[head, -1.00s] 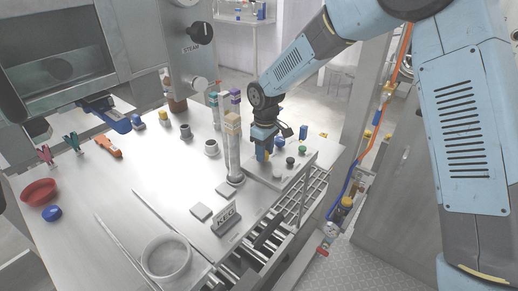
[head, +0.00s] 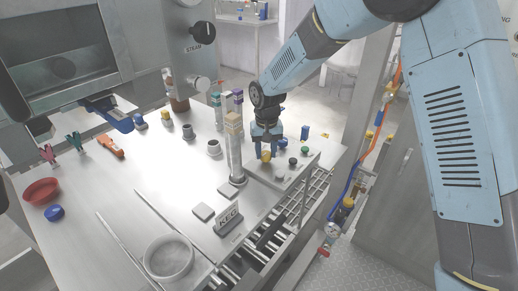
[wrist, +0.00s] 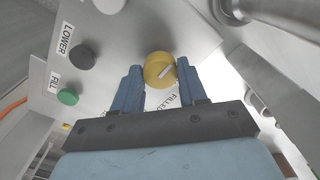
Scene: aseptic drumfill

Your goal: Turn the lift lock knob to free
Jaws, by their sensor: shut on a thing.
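My gripper (wrist: 159,66) is shut on this knob, one blue finger on each side. Part of a label reading "FILLED" shows between the fingers; the fingers and palm hide other markings near the knob. In the head view the yellow knob (head: 266,156) shows below my gripper (head: 265,151) on the panel at the table's right end.
A black button (wrist: 82,57) marked "LOWER" and a green button (wrist: 68,97) marked "FILL" sit left of the knob in the wrist view.

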